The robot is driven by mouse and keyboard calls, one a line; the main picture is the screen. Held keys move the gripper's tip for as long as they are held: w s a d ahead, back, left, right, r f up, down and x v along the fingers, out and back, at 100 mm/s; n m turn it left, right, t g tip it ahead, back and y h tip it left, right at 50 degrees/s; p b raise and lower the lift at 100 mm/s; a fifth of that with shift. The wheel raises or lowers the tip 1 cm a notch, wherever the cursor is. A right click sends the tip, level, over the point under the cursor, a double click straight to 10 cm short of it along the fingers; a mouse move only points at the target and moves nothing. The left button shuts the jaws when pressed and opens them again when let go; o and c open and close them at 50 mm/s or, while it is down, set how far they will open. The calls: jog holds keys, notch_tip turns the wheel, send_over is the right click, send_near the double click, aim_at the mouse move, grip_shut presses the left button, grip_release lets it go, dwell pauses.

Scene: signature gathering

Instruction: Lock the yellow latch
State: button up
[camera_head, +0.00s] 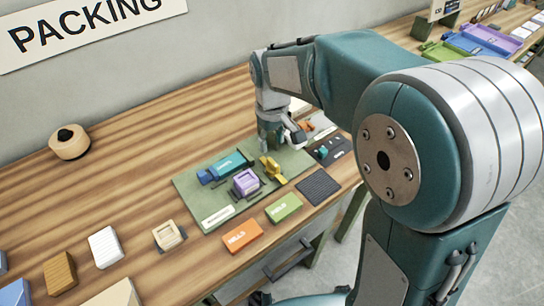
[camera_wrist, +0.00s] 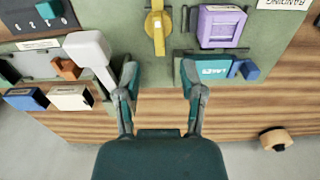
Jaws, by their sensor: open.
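The yellow latch (camera_head: 271,168) sits on the green board (camera_head: 214,219), to the right of a purple block. In the wrist view the yellow latch (camera_wrist: 157,28) stands upright near the top centre, with a round pivot in its middle and dark grey strips to either side. My gripper (camera_wrist: 160,80) is open and empty, its two fingers spread below the latch's near end in that view. In the head view my gripper (camera_head: 278,143) hangs just behind the latch, over the far part of the board. The fingertips do not visibly touch the latch.
A purple block (camera_wrist: 220,25) and a teal device (camera_wrist: 213,68) sit on the board close by. A white lever (camera_wrist: 87,48) with an orange block (camera_wrist: 67,69) is close to the left finger. Orange (camera_head: 242,236) and green (camera_head: 284,208) boxes lie along the front.

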aim_at(273, 162)
notch_tip(273, 162, down, 8)
jog(key=shift+d, duration=0.1)
grip_shut()
